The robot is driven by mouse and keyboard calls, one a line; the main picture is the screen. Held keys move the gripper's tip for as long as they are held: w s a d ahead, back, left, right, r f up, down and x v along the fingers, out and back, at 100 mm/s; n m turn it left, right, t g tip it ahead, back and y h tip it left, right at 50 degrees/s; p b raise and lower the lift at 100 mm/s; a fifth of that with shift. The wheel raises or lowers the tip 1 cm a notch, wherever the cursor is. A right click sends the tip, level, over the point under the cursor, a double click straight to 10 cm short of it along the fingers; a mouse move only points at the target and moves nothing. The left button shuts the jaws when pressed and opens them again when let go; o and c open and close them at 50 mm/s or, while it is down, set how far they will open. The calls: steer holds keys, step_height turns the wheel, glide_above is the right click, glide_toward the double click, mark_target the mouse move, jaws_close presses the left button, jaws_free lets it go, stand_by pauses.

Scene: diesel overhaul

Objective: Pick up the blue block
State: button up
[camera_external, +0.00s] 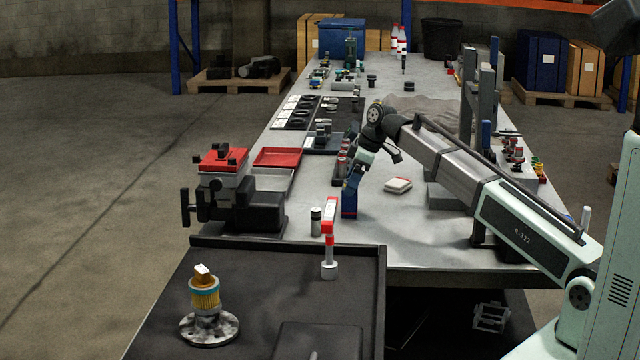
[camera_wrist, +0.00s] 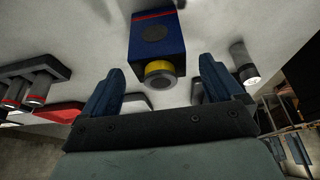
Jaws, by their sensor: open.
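The blue block (camera_wrist: 157,35) is dark blue with a red stripe near its far edge and a dark round mark on its face. A yellow ring with a grey round end (camera_wrist: 160,72) sticks out from its near side. In the external view the block (camera_external: 349,209) stands on the grey bench, right below my gripper (camera_external: 352,183). In the wrist view my gripper (camera_wrist: 158,66) is open, with its two blue fingers apart on either side of the yellow ring. The block's body lies just past the fingertips, and nothing is held. Contact cannot be told.
A white pad (camera_external: 398,185) lies right of the block on the bench (camera_external: 390,235). A dark cylinder (camera_external: 316,221) and a red-topped post (camera_external: 329,240) stand to the front left. A red-topped vise (camera_external: 240,205) is further left. Red-banded cylinders (camera_external: 342,160) stand behind.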

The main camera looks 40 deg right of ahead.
mark_target(350, 201)
steer(key=shift+s+d+f, duration=0.15)
steer(key=shift+f, duration=0.05)
steer(key=shift+x, duration=2.35)
steer(key=shift+r, duration=0.1)
steer(key=c, duration=1.3)
steer(key=shift+c, duration=0.6)
steer(key=shift+r, duration=0.1)
